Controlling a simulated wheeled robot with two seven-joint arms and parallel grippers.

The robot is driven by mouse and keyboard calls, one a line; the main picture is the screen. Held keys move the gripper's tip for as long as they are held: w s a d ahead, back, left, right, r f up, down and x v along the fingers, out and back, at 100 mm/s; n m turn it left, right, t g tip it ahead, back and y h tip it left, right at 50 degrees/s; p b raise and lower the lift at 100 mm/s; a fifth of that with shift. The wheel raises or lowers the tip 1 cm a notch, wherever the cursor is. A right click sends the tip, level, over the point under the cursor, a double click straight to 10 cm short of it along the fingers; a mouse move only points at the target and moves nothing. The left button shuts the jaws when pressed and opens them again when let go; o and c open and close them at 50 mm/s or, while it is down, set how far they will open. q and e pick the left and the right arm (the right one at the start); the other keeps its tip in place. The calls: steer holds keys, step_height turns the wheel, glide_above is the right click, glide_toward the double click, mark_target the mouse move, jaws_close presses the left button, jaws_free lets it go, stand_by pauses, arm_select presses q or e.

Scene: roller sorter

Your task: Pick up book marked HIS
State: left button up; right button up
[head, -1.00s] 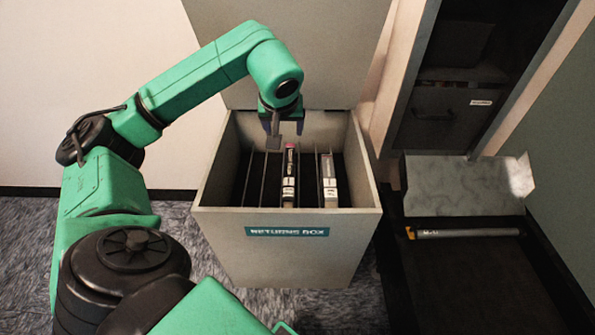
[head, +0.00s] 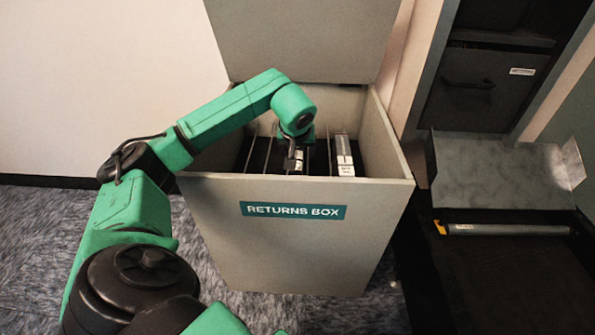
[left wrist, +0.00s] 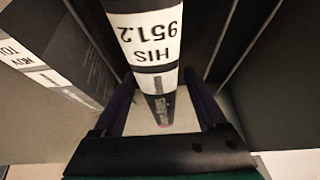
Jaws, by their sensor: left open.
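The book marked HIS (left wrist: 148,35) stands upright in a slot of the returns box (head: 230,215); its dark spine has a white label reading HIS 951.2, upside down in the left wrist view. In the head view only a bit of its label (head: 298,166) shows beneath my arm. My left gripper (left wrist: 163,100) is open and lowered into the box, with one finger on either side of the book's spine. I cannot tell whether the fingers touch it. My right gripper is not in view.
A second book, marked NOV TOL (left wrist: 40,75), stands to the right in the head view (head: 344,156). Thin dividers split the box, and its raised lid (head: 295,40) is behind. A grey tray (head: 500,175) and a roller (head: 505,229) lie at the right.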

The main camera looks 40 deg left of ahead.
arm_select(q)
steer(key=shift+x, duration=1.2)
steer(key=shift+s+r, duration=0.1)
steer(key=shift+r, duration=0.05)
steer(key=shift+c, duration=0.3)
jaws_close()
